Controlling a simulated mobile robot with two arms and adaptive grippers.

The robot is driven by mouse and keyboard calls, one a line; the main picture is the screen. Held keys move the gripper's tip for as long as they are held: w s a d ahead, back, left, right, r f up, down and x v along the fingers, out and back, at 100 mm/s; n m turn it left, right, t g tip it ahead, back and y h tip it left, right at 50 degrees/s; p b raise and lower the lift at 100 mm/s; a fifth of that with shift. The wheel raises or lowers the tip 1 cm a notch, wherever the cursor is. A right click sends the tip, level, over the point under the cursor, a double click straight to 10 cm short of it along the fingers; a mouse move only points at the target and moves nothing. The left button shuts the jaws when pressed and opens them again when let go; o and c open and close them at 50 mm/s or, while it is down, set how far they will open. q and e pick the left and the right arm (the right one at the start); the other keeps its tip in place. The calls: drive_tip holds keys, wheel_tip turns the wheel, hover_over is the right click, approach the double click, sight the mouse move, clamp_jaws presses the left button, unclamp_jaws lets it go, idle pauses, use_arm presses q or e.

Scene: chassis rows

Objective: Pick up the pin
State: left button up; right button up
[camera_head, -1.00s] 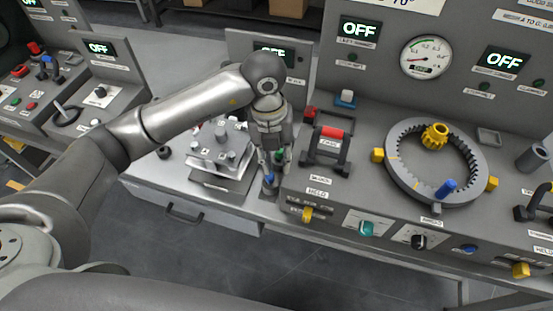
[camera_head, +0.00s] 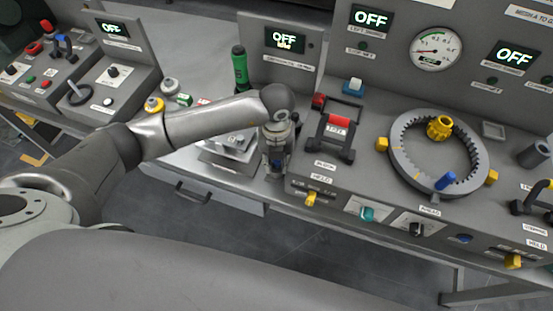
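My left gripper (camera_head: 276,162) comes down from the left arm and points at the metal bench top, just left of the panel with the red-gripped lever. A small blue piece, perhaps the pin (camera_head: 277,164), shows at its fingertips. The fingers are small and partly hidden by the wrist, so I cannot tell whether they are shut on it. My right gripper is not in view.
A metal block fixture (camera_head: 228,147) sits left of the gripper, partly under my arm. A green handle (camera_head: 240,69) stands upright behind the arm. The red-gripped lever (camera_head: 336,124) rises close on the right. A drawer handle (camera_head: 192,194) juts from the bench front.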

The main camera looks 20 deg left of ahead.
use_arm(q)
drive_tip(key=shift+f, duration=0.15)
clamp_jaws()
